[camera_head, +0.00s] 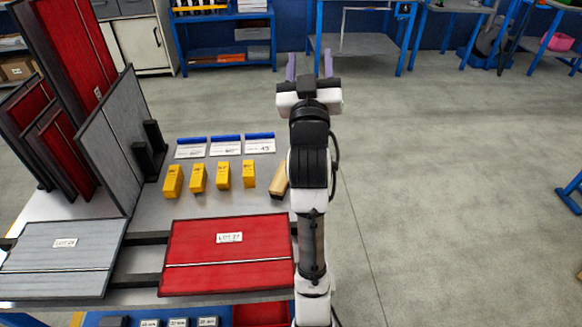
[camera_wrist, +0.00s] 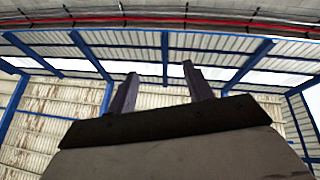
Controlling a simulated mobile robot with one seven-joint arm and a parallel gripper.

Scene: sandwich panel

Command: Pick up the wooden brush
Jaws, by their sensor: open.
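The wooden brush (camera_head: 279,179) seems to be the light-brown block with a dark side, lying at the right end of the table's row of yellow blocks. My arm passes close by its right side and may hide part of it. My gripper (camera_head: 309,66) is open and empty, with its two purple fingers apart. It is raised and lies well beyond the brush in the head view. In the wrist view my gripper (camera_wrist: 160,90) points up toward the roof, and no brush shows there.
The table holds several yellow blocks (camera_head: 197,178), white cards with blue bars (camera_head: 226,145), a red panel (camera_head: 220,272) and a grey panel (camera_head: 60,262). Tall panels (camera_head: 108,145) stand upright at the left. Open floor (camera_head: 450,180) lies to the right. Blue workbenches line the back.

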